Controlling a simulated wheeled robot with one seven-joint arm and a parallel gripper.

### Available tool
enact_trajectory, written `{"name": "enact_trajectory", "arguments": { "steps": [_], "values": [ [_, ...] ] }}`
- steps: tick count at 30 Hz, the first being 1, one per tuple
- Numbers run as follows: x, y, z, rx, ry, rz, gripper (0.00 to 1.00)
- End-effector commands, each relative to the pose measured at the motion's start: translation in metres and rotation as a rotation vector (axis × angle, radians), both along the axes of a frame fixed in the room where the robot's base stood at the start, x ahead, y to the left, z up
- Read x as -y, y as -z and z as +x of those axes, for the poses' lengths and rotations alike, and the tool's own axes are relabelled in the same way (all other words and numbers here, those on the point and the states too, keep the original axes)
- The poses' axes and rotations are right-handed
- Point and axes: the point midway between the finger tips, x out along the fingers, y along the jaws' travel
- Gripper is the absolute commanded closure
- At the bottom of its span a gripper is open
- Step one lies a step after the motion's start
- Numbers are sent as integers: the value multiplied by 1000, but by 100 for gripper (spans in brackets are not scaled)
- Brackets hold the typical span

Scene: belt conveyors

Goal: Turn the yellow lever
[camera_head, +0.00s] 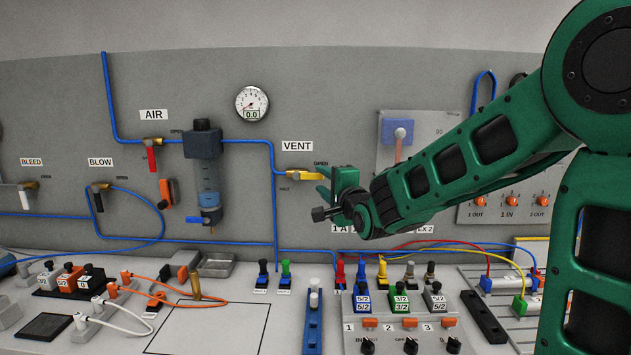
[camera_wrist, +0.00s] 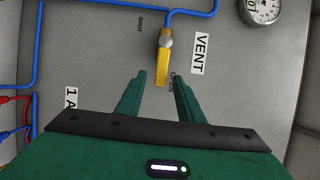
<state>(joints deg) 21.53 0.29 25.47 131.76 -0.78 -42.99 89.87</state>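The yellow lever (camera_head: 302,175) sits below the VENT label on the wall panel in the head view. It points right, toward the word OPEN. In the wrist view the yellow lever (camera_wrist: 162,68) points down toward my gripper, with its pivot at the top. My gripper (camera_head: 326,183) is just right of the lever's free end in the head view. In the wrist view my gripper (camera_wrist: 159,80) has its two green fingers apart, with the lever's tip seen between and beyond the fingertips. Contact with the lever does not show.
A round gauge (camera_head: 252,103) is up and left of my gripper. Blue tubing (camera_head: 274,215) runs down the panel left of the lever. A blue filter unit (camera_head: 205,175) hangs farther left. Coloured plugs and valve blocks (camera_head: 400,300) stand on the bench below.

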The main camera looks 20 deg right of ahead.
Motion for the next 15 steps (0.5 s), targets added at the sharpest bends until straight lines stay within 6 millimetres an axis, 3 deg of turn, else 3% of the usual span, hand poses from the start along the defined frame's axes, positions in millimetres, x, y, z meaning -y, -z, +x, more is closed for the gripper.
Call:
{"name": "enact_trajectory", "arguments": {
  "steps": [6,15],
  "values": [
    [-2,0,28,-1,0,0,66],
    [-2,0,39,0,1,0,66]
  ]
}}
